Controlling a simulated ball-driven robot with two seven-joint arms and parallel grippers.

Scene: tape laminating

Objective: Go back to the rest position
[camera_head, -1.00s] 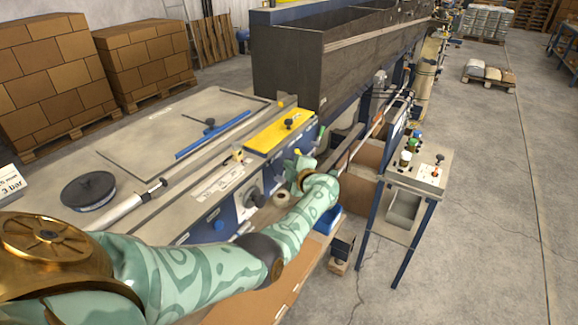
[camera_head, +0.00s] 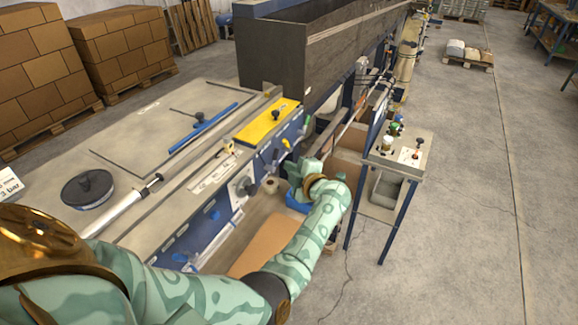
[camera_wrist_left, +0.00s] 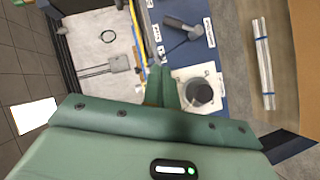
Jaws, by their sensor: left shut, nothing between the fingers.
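My left arm (camera_head: 318,222), pale green with darker swirls, reaches in from the lower left of the head view. My left gripper (camera_head: 297,173) hangs in front of the machine's blue front panel (camera_head: 207,215), partly hidden by its own wrist. In the left wrist view the green fingers (camera_wrist_left: 161,84) are together with nothing between them. Beyond them are the blue panel, a white plate with a dark round knob (camera_wrist_left: 199,93) and a dark lever handle (camera_wrist_left: 184,26). I cannot tell how near the fingers are to the panel. My right gripper is not in view.
A steel control stand (camera_head: 408,156) with coloured buttons stands right of my left forearm. A cardboard sheet (camera_head: 268,243) lies below the panel. The machine top carries a yellow plate (camera_head: 268,121) and a black round disc (camera_head: 88,188). Open floor (camera_head: 470,230) lies on the right.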

